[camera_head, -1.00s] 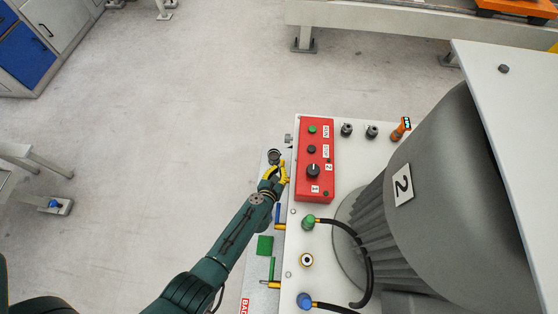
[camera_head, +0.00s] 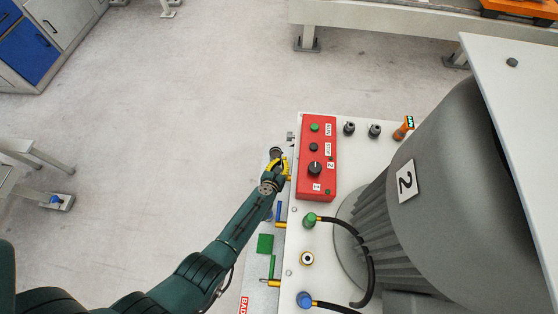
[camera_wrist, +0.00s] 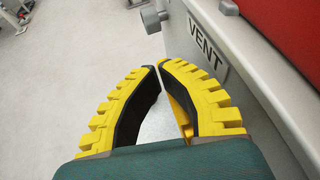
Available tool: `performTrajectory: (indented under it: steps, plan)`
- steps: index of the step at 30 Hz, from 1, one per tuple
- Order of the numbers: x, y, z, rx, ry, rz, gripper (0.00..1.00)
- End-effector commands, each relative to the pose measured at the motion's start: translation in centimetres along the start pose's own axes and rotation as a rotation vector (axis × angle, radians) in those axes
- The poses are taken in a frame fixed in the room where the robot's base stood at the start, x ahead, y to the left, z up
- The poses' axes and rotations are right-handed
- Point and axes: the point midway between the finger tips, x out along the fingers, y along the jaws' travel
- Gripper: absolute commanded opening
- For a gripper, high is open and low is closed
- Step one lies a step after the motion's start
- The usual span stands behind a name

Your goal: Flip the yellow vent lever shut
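My gripper (camera_wrist: 160,66) has yellow fingers with black pads. In the wrist view its fingertips are nearly together beneath the VENT label (camera_wrist: 207,43). A narrow yellow strip, which looks like the vent lever (camera_wrist: 177,100), shows between the fingers, close to the right one. A pale gap separates it from the left pad, so a firm hold is not visible. In the head view my gripper (camera_head: 279,165) is at the panel's left side, beside the red control box (camera_head: 317,158). The lever is mostly hidden there by the yellow fingers, and its angle is unclear.
A grey knob (camera_wrist: 152,17) sits just beyond the fingertips. Nearer valves with a blue handle (camera_head: 279,210) and a green handle (camera_head: 272,266) line the same panel edge. A large grey motor housing (camera_head: 440,190) stands right. Open floor (camera_head: 150,120) lies left.

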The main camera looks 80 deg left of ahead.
Motion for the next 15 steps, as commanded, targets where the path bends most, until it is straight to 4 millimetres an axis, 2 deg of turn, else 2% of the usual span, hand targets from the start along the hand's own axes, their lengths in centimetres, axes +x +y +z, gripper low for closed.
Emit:
performTrajectory:
  steps: [15]
  plan:
    - [0.7, 0.2, -0.75, 0.001, 0.002, 0.001, 0.0]
